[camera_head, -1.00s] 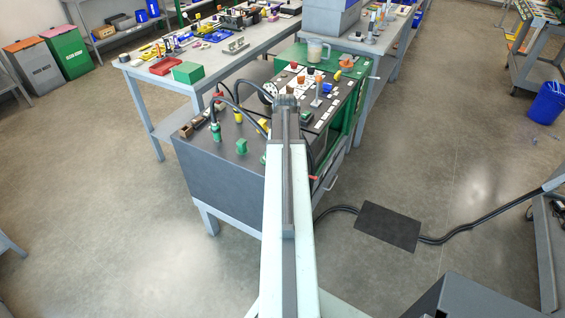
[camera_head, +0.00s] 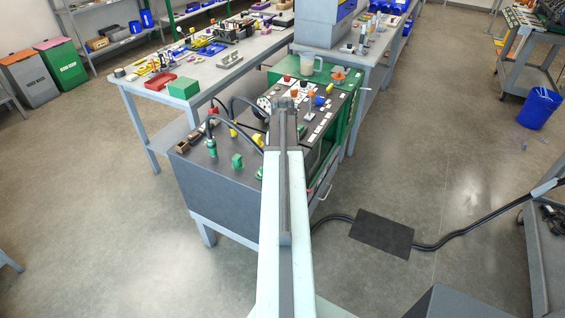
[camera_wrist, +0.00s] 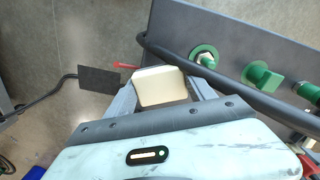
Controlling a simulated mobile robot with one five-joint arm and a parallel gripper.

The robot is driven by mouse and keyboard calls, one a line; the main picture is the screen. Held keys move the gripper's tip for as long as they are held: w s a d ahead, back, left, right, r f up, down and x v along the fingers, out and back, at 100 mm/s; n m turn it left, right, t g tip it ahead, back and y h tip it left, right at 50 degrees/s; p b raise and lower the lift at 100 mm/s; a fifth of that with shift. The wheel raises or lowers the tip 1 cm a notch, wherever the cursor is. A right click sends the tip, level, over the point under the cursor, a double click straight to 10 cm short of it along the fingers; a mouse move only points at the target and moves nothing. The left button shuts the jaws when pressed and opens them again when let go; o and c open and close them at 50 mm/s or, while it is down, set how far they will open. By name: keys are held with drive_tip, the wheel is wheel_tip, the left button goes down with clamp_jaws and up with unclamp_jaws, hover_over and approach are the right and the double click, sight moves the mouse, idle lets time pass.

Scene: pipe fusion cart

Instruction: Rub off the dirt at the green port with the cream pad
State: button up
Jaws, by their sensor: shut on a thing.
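My gripper (camera_wrist: 160,90) is shut on the cream pad (camera_wrist: 161,87), a pale block between the two grey fingers in the wrist view. A green-ringed port (camera_wrist: 205,54) with a metal fitting sits on the dark cart top, just right of and above the pad in that view. The pad looks apart from it. A dark hose passes between them in the picture. Dirt at the port cannot be made out. In the head view my arm hides the gripper and pad; a bit of green (camera_head: 260,172) shows beside the arm.
A green valve-like handle (camera_wrist: 262,76) and another green fitting (camera_wrist: 309,92) stand along the cart top. The black hose (camera_wrist: 225,92) loops close to the fingers. A red lever (camera_wrist: 126,66) sticks out left of the pad. A dark mat (camera_head: 382,232) and cable lie on the floor right of the cart.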

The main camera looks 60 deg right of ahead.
drive_tip(key=shift+r+p, duration=0.45)
drive_tip(key=shift+r, duration=0.45)
wheel_tip(320, 180, up, 3)
drive_tip(key=p, duration=0.3)
drive_tip(key=shift+r, duration=0.15)
